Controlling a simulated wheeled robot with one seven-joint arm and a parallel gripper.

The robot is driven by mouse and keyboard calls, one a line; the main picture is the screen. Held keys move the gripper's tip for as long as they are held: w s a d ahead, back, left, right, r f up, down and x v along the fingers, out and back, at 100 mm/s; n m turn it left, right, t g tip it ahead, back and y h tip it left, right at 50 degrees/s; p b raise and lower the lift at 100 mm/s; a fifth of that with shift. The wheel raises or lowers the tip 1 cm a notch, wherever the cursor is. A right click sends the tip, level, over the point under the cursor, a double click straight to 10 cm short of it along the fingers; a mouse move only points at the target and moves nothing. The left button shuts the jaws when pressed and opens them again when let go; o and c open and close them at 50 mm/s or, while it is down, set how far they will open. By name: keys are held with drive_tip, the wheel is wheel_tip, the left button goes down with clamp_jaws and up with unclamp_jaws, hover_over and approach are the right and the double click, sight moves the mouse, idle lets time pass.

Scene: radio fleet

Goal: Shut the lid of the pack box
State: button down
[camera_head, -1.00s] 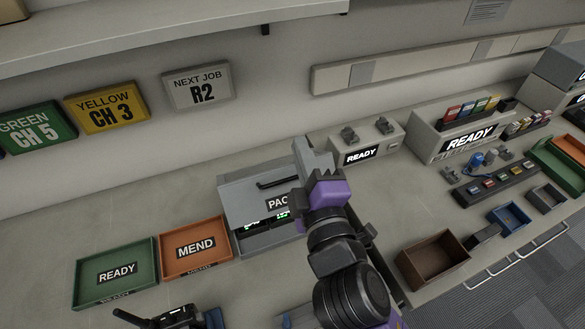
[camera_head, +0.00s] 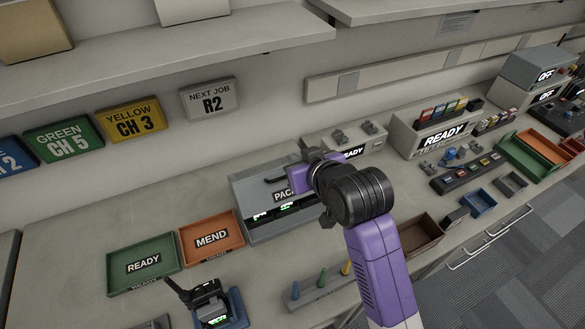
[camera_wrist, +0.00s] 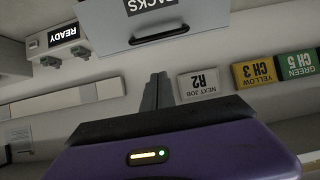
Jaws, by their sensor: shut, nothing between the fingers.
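The pack box (camera_head: 252,235) stands on the bench against the back, with green-lit packs showing in its open front. Its grey lid (camera_head: 247,194) is raised and slanted above them, with a black handle and a label partly hidden by my arm. In the wrist view the lid (camera_wrist: 205,22) fills the top, its handle and PACKS label upside down. My gripper (camera_wrist: 157,77) is shut and empty, its fingertips just below the lid's edge in that picture. I cannot tell whether they touch it. In the head view my wrist hides the fingertips and the lid's right part.
A MEND tray (camera_head: 190,260) and a READY tray (camera_head: 118,287) lie left of the box. A radio in a blue holder (camera_head: 236,308) and a peg strip (camera_head: 312,301) lie in front. A READY unit (camera_head: 318,139) stands behind right, and a brown bin (camera_head: 417,244) at right.

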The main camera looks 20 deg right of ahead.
drive_tip(key=p, duration=0.1)
hover_over(282, 182)
drive_tip(key=d, duration=0.2)
drive_tip(key=f, duration=0.3)
drive_tip(key=shift+w, duration=0.4)
drive_tip(key=shift+s+f+p, duration=0.5)
drive_tip(key=shift+s+f, duration=0.9)
drive_tip(key=shift+f, duration=0.05)
drive_tip(key=shift+f, duration=0.1)
